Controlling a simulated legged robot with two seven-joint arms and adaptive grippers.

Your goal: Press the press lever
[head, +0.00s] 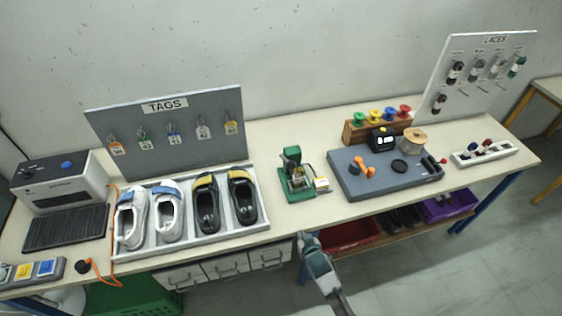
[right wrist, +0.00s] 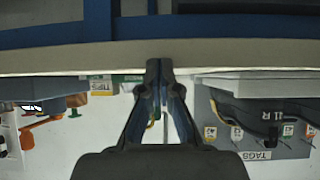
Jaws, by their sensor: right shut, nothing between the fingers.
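The green press (head: 293,180) stands near the front middle of the table, between the shoe tray and the grey work mat. Its upright head (head: 291,154) rises at the back; the lever is too small to pick out clearly. My right gripper (head: 304,235) is in front of the table's front edge, below and apart from the press. It is shut and empty. In the right wrist view, which is upside down, the shut fingers (right wrist: 160,67) point at the table edge, and a green part of the press (right wrist: 128,79) shows beside them. My left gripper is out of view.
A small labelled box (head: 321,185) sits right beside the press. The white shoe tray (head: 188,237) with several shoes is to the left. The grey work mat (head: 390,184) with orange and black items is to the right. Drawers (head: 223,266) hang under the table.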

